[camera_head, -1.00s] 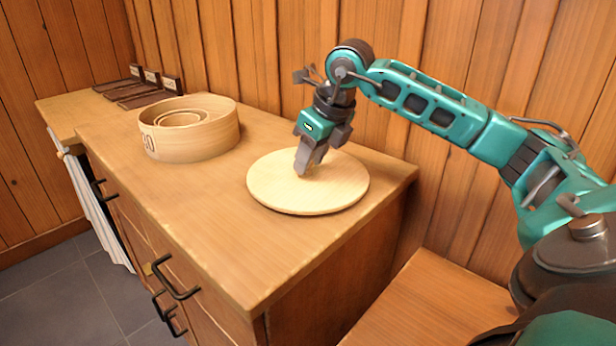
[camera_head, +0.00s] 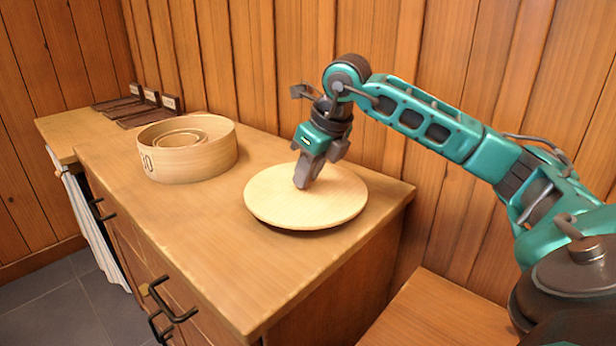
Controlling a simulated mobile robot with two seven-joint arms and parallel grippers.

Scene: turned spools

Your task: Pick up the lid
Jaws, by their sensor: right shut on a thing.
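The lid (camera_head: 330,208) is a round, pale wooden disc lying roughly level at the right end of the wooden counter. My right gripper (camera_head: 302,184) points down at the middle of its top, coming from above, and is shut on it. The part between the fingertips is hidden by the fingers. A dark shadow shows under the lid's near right edge; I cannot tell whether it touches the counter or is slightly above it. A round wooden box (camera_head: 197,165) with an open top and smaller rings inside stands to the left. My left gripper is not in view.
The counter (camera_head: 225,250) is clear in front of the lid. Dark trays with small labels (camera_head: 135,105) lie at the far left end. A plank wall (camera_head: 250,70) stands close behind. Drawer handles (camera_head: 172,300) stick out in front.

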